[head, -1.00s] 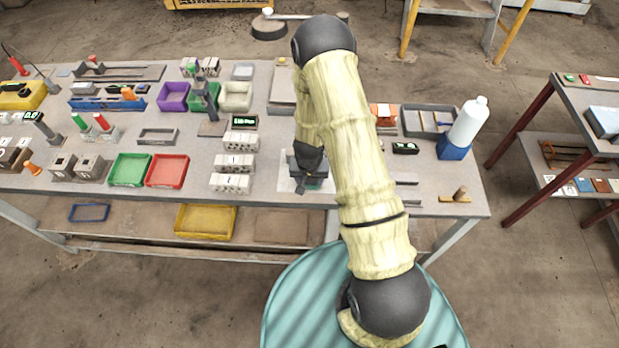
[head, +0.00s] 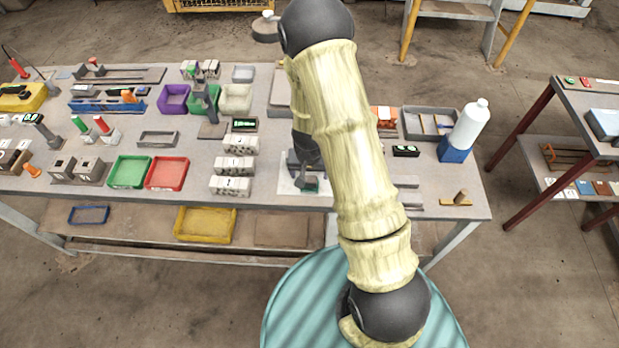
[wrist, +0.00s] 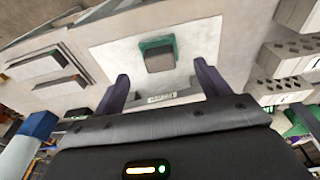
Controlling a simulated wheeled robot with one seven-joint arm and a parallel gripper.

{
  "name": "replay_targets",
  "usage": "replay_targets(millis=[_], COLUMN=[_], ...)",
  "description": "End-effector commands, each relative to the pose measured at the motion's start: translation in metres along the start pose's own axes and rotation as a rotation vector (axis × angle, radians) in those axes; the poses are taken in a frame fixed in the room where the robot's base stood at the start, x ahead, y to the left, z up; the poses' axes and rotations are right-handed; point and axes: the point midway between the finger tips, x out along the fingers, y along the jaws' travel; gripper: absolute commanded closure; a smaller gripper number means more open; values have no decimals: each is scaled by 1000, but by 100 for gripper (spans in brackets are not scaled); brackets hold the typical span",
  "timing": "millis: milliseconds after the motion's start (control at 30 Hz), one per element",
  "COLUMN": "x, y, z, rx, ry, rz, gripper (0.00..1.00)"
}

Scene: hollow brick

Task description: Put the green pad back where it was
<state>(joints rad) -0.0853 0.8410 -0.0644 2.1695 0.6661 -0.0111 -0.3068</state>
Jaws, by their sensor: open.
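The green pad (wrist: 157,43) lies on a white sheet (wrist: 107,55) in the wrist view, with a grey block (wrist: 160,62) against or over part of it; I cannot tell which. In the head view the green pad (head: 311,187) shows as a small patch beside my gripper (head: 306,182), near the front edge of the bench. In the wrist view my gripper (wrist: 162,88) is open, its two dark fingers apart. My arm hides part of the sheet in the head view.
Grey hollow bricks (head: 234,165) stand left of the sheet. Green (head: 128,185) and red (head: 167,187) trays lie farther left. A white bottle (head: 470,124) on a blue block (head: 454,150) stands at the right.

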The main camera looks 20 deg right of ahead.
Motion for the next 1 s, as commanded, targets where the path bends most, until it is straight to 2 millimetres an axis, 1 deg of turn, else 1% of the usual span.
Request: replay_targets(millis=[33,233,300,400,500,1000], x=[-9,-41,-49,-57,-60,-60], y=[-1,-1,0,0,0,0], z=[-1,-1,-1,0,0,0], rx=[-3,-2,-2,-2,0,0], ry=[5,4,3,1,0,0], rz=[0,-1,0,0,1,0], gripper=[24,24,24,24,24,24])
